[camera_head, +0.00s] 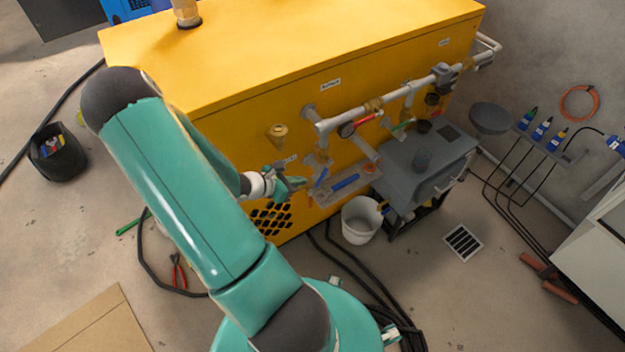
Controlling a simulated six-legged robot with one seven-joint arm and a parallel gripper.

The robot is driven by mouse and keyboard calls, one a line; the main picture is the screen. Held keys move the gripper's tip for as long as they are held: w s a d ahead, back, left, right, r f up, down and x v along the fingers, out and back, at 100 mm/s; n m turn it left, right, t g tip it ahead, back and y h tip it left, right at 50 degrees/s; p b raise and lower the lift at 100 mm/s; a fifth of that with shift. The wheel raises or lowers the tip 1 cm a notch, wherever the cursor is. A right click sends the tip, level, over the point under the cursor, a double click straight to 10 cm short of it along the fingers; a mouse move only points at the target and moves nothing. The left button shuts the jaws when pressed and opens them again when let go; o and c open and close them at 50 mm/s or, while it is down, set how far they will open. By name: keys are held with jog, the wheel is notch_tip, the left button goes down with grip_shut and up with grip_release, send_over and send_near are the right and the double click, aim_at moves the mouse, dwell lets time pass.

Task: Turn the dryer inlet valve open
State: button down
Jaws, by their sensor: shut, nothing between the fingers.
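Several valves with coloured handles sit on the grey pipework (395,100) at the front of the yellow machine (290,60). A blue handle (320,178) is lower, just right of my gripper. The labels are too small to read, so I cannot tell which is the dryer inlet valve. My gripper (300,183) is shut and empty in front of the yellow panel, left of the lower blue handle. I cannot tell whether it touches anything.
A grey shelf (340,192) with a blue tool juts out below the pipes. A grey box unit (425,160) and a white bucket (361,222) stand at the right. Black hoses (345,262) cross the floor. Red pliers (178,271) and a black bin (58,152) are left.

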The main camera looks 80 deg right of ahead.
aim_at(318, 181)
jog(key=x, duration=0.6)
jog(key=shift+a, duration=0.1)
jog(key=shift+s+f, duration=0.1)
jog(key=shift+f, duration=0.05)
jog(key=shift+s+d+f+g+h, duration=0.3)
jog(key=shift+f+g+h, duration=0.2)
jog(key=shift+g+h, duration=0.25)
jog(key=shift+s+d+f+g+h, duration=0.2)
jog(key=shift+d+f+g+h, duration=0.15)
jog(key=shift+h, duration=0.2)
jog(key=shift+s+d+f+g+h, duration=0.25)
jog(key=shift+g+h, duration=0.15)
jog(key=shift+h, duration=0.1)
jog(key=shift+s+d+f, duration=0.2)
jog(key=shift+s+d, duration=0.05)
jog(key=shift+d, duration=0.05)
